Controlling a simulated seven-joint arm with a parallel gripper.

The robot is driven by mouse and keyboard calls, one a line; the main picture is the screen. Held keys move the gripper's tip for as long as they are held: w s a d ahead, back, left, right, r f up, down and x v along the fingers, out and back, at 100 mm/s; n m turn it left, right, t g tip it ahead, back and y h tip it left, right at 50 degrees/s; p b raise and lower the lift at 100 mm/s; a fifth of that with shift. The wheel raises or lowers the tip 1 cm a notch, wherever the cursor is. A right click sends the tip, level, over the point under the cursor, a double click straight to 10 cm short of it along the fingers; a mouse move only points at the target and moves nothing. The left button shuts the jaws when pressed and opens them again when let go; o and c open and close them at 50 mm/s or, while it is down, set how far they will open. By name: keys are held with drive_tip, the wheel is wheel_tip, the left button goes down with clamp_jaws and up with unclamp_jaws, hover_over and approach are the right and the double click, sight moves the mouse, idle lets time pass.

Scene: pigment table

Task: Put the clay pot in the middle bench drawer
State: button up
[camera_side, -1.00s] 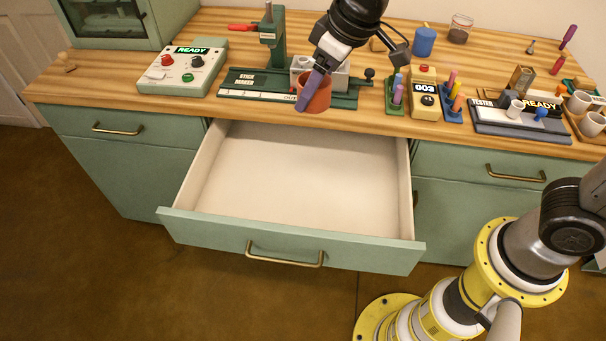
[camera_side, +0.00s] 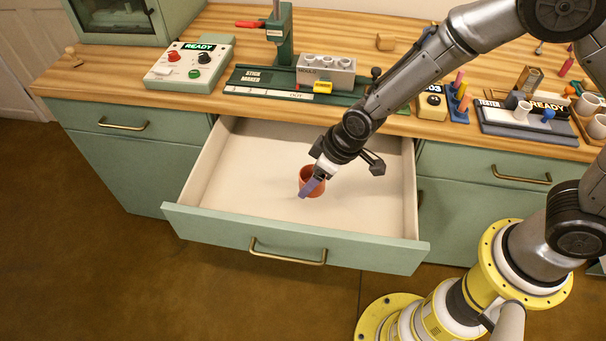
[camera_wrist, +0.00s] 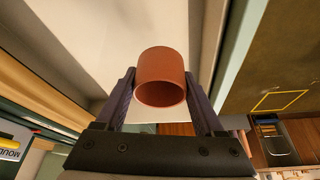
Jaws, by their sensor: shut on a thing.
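The terracotta clay pot (camera_side: 308,178) is inside the open middle bench drawer (camera_side: 240,180), towards its front and right of centre. My gripper (camera_side: 312,186) is shut on the pot, with a purple finger in front of it. In the wrist view the pot (camera_wrist: 162,78) sits between the two fingers of my gripper (camera_wrist: 160,92), with its open mouth facing the camera. The pale drawer interior also shows there (camera_wrist: 110,40). The drawer holds nothing else that I can see. I cannot tell whether the pot touches the drawer floor.
The drawer's green front panel (camera_side: 295,240) and side walls stand around the pot. On the bench top are a READY control box (camera_side: 190,62), a stick maker press (camera_side: 280,85), a grey mould block (camera_side: 326,72) and a tester (camera_side: 520,115). The left part of the drawer is clear.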

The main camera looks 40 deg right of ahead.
approach(259, 196)
drive_tip(key=shift+w+a+f, duration=0.3)
drive_tip(key=shift+w+f, duration=0.15)
drive_tip(key=shift+f, duration=0.05)
drive_tip(key=shift+w+a+f, duration=0.25)
drive_tip(key=shift+w+f, duration=0.2)
drive_tip(key=shift+f, duration=0.05)
drive_tip(key=shift+w+f, duration=0.15)
drive_tip(key=shift+f, duration=1.5)
drive_tip(key=shift+f, duration=0.2)
drive_tip(key=o, duration=1.5)
drive_tip(key=shift+r, duration=0.1)
